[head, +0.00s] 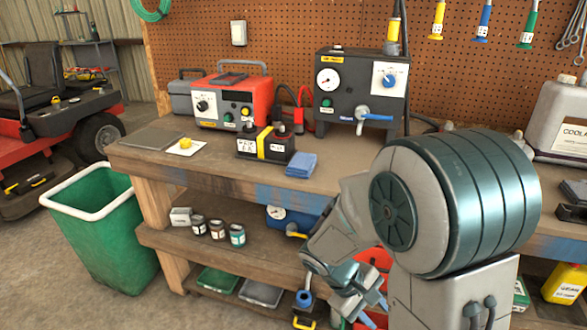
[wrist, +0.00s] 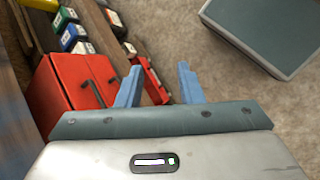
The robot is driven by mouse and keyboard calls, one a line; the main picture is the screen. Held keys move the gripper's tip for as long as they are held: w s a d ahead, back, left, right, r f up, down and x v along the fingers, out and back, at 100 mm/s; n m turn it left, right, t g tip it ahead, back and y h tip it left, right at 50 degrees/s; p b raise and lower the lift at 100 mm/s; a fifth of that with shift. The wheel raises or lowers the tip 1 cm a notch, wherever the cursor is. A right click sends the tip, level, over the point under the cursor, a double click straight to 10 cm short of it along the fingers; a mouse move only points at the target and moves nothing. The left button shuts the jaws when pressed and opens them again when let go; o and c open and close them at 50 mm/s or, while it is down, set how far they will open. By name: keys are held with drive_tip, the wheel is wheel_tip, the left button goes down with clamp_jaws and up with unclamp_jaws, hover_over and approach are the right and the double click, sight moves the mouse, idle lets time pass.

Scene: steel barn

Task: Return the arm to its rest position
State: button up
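My gripper (head: 369,308) hangs low in front of the workbench in the head view, beside the lower shelves. In the wrist view my gripper (wrist: 156,85) has its two blue fingers apart, with nothing between them but the floor and part of a red thing behind. My arm is folded down in front of the bench's right part and hides some of its front edge and shelves. A red box (wrist: 82,85) is close to the left finger in the wrist view; I cannot tell whether they touch.
The workbench (head: 232,188) holds a red charger (head: 225,101), a battery (head: 265,143), a blue cloth (head: 301,165) and a black gauge unit (head: 350,75). Jars (head: 217,231) stand on the shelf below. A green bin (head: 105,225) stands at the left. Concrete floor is open in front.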

drive_tip(key=s+a+r+m+t+y+p, duration=0.1)
drive_tip(key=s+r+m+t+y+p, duration=0.1)
drive_tip(key=r+p, duration=0.5)
drive_tip(key=s+a+r+m+t+y+p, duration=0.1)
drive_tip(key=s+r+m+y+p, duration=0.3)
drive_tip(key=r, duration=1.6)
drive_tip(key=s+m+p, duration=0.1)
drive_tip(key=p, duration=0.1)
drive_tip(key=shift+s+r+t+y+p, duration=0.15)
drive_tip(key=shift+r+t+y+p, duration=0.05)
drive_tip(key=shift+t+y+p, duration=0.2)
